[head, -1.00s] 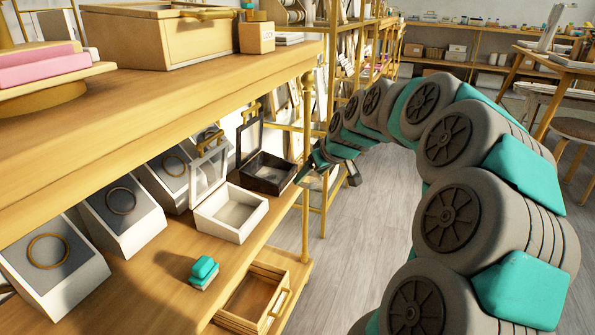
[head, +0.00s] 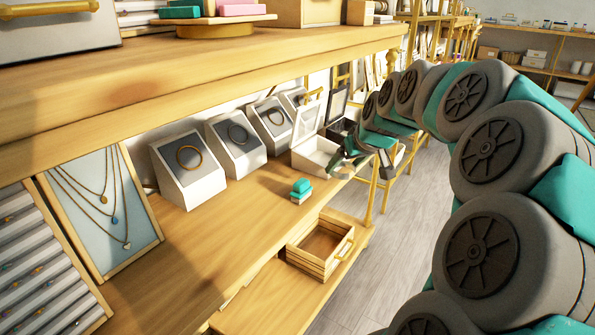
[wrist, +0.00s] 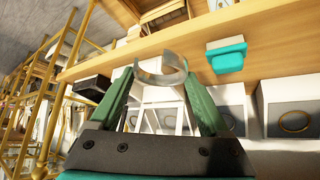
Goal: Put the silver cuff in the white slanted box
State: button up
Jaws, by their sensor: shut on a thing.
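My gripper (wrist: 158,85) is shut on the silver cuff (wrist: 161,77), an open C-shaped band held between the two green fingertips in the wrist view. In the head view my gripper (head: 343,160) is at the right side of the white open box (head: 312,158), which has sloping walls and a raised lid. The cuff is too small to make out in the head view. Whether the gripper is over the box or beside it, I cannot tell. Several white slanted stands (head: 197,187) with grey faces, some holding bangles, stand in a row left of the box.
A small teal stack (head: 301,188) sits on the shelf in front of the box. A dark open box (head: 340,130) stands behind it. A wooden crate (head: 320,250) is on the lower shelf. The upper shelf (head: 200,80) overhangs the row. The middle of the lower board is clear.

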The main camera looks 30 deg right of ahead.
send_near(320, 160)
jog(key=shift+w+d+f, duration=0.1)
jog(key=shift+w+f, duration=0.1)
jog(key=shift+w, duration=0.35)
jog(key=shift+w+d+f, duration=0.1)
jog(key=shift+w+f, duration=0.1)
jog(key=shift+w, duration=0.35)
jog(key=shift+w+d, duration=0.2)
jog(key=shift+w, duration=0.5)
jog(key=shift+w+d+f, duration=0.1)
jog(key=shift+f, duration=1.7)
jog(key=o, duration=1.1)
jog(key=shift+f, duration=0.1)
jog(key=shift+c, duration=0.2)
